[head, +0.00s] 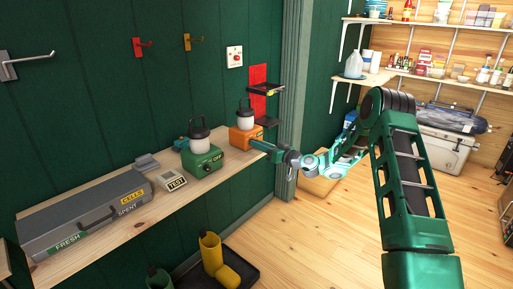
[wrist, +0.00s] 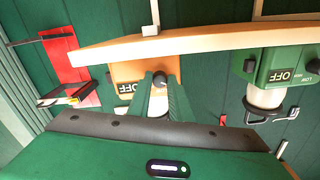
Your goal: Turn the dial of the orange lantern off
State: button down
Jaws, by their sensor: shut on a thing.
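The orange lantern (head: 243,140) with a white globe and dark top stands on the wooden shelf, at the end near the door frame. My gripper (head: 258,145) reaches its front face from the right. In the upside-down wrist view, the orange lantern (wrist: 122,72) shows an OFF label beside a dark dial (wrist: 159,77). My gripper's green fingers (wrist: 160,90) are shut on that dial, which is partly hidden between the fingertips. The dial's pointer direction is too small to tell.
A green lantern (head: 203,160) stands left of the orange one; its OFF label also shows in the wrist view (wrist: 285,76). A TEST box (head: 172,181) and a grey case (head: 90,218) share the shelf (head: 150,219). A red wall bracket (head: 258,78) is behind.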

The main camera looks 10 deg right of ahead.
jog(key=shift+d+f, duration=0.2)
jog(key=shift+f, duration=0.2)
jog(key=c, duration=1.6)
grip_release()
jog(key=shift+a+r, duration=0.1)
jog(key=shift+r, duration=0.1)
jog(key=v, duration=1)
jog(key=shift+s+d, duration=0.25)
jog(key=shift+s, duration=0.05)
